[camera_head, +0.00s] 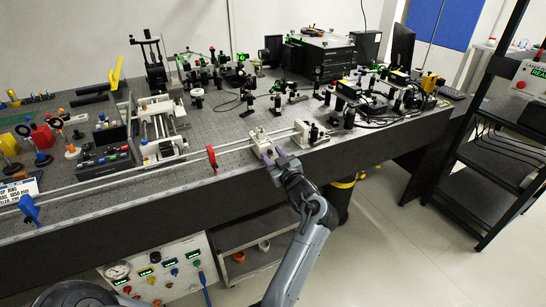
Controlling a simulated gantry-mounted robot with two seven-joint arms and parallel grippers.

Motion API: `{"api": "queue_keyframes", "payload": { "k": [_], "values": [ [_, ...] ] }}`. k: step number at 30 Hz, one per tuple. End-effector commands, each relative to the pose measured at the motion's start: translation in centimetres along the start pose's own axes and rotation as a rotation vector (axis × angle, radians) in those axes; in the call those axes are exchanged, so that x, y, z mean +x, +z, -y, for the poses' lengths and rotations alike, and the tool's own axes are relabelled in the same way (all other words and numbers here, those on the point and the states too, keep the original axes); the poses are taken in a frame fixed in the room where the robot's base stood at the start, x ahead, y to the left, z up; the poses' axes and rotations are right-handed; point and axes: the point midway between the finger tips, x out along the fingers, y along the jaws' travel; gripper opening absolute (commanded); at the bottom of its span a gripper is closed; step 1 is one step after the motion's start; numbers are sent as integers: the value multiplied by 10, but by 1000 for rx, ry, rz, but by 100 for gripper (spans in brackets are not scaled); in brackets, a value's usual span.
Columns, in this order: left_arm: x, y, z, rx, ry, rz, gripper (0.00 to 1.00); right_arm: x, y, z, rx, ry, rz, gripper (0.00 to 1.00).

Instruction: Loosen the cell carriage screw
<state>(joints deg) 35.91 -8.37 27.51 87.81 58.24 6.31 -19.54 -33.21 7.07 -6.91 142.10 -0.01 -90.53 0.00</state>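A small white carriage block (260,137) sits on the long rail (120,176) that runs along the front of the bench. I take it to be the cell carriage; its screw is too small or hidden to make out. My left gripper (272,158) is at the bench's front edge, just in front of and below this block, with its fingertips close to it. I cannot tell whether they touch it, or how far apart the fingers are. My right gripper is not in view.
A second white block (308,134) stands on the rail to the right. A red clamp (212,159) and a blue clamp (30,208) are to the left. Optics crowd the bench behind. A black shelf rack (490,150) stands at right, with clear floor before it.

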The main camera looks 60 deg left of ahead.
Motion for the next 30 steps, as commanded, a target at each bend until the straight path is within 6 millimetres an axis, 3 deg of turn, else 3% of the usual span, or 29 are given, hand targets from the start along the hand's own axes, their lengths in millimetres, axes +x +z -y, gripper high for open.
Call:
{"api": "queue_keyframes", "payload": {
  "k": [1, 6, 9, 20, 30],
  "values": [
    [0, 0, 0, 0, 0, 0, 37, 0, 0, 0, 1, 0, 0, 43],
    [0, 0, 0, 0, 0, 0, 11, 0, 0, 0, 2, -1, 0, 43],
    [0, 0, 0, 0, 0, 0, 0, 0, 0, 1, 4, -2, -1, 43],
    [0, 1, 0, -36, 0, 0, 0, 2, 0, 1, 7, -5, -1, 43],
    [0, 2, 1, -247, -2, 2, 0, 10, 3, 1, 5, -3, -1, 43]
  ]
}}
